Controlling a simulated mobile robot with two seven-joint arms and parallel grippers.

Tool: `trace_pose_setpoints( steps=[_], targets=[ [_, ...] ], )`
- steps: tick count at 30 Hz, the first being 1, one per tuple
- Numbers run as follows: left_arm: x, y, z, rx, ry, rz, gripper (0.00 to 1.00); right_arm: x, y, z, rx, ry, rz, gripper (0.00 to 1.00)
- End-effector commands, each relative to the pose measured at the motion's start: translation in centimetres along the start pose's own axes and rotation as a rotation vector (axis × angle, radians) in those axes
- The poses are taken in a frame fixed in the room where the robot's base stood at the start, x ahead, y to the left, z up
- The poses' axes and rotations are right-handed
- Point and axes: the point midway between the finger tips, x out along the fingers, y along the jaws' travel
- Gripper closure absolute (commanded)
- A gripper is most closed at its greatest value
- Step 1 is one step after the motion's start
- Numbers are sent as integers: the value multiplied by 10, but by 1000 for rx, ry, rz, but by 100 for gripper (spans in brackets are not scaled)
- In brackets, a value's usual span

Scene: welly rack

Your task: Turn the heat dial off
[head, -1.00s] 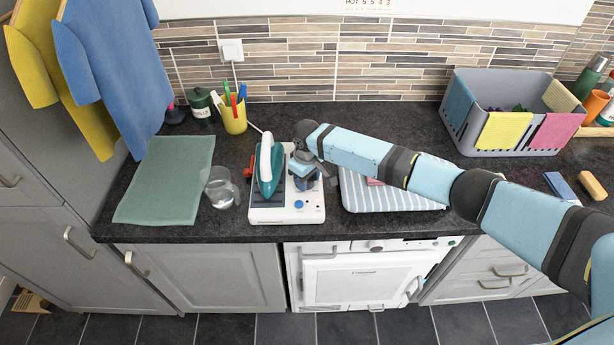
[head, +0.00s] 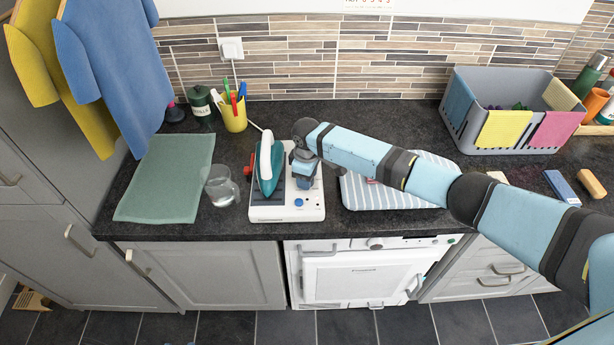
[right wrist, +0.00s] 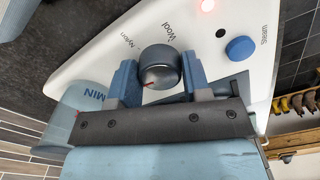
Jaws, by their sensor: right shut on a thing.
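The white ironing station (head: 265,213) stands on the dark counter with a teal iron (head: 266,168) resting on its left part. In the right wrist view the dark grey heat dial (right wrist: 160,64) sits between my right gripper's blue fingers (right wrist: 160,78), which are shut on it. The dial's red mark points to the lower left of that view. Labels "Nylon", "Wool" and "MIN" show around it. A red lamp (right wrist: 208,5) is lit near a blue button (right wrist: 240,48). In the head view my right gripper (head: 304,178) hides the dial. My left gripper is out of view.
A glass jug (head: 221,188) and green mat (head: 168,180) lie left of the station. A striped pad (head: 395,197) lies to the right. A yellow pen cup (head: 234,119) stands behind. A grey basket (head: 512,140) with cloths over its rim is at the back right.

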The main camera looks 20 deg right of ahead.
Motion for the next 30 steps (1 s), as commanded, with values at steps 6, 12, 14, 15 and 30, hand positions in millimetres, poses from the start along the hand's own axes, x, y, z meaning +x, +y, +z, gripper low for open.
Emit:
trace_pose_setpoints(
  steps=[6, 12, 14, 15, 30],
  targets=[
    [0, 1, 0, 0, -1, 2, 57, -2, 1, -1, 0, 2, 2, 51],
    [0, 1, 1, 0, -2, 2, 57, -1, 0, 0, 0, 2, 1, 30],
    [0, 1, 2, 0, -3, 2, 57, -1, 0, 0, 0, 1, 1, 30],
    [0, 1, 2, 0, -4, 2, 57, -1, 0, 0, 1, 1, 1, 30],
    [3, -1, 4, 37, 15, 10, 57, -72, 1, -1, -1, 5, 3, 30]
  ],
)
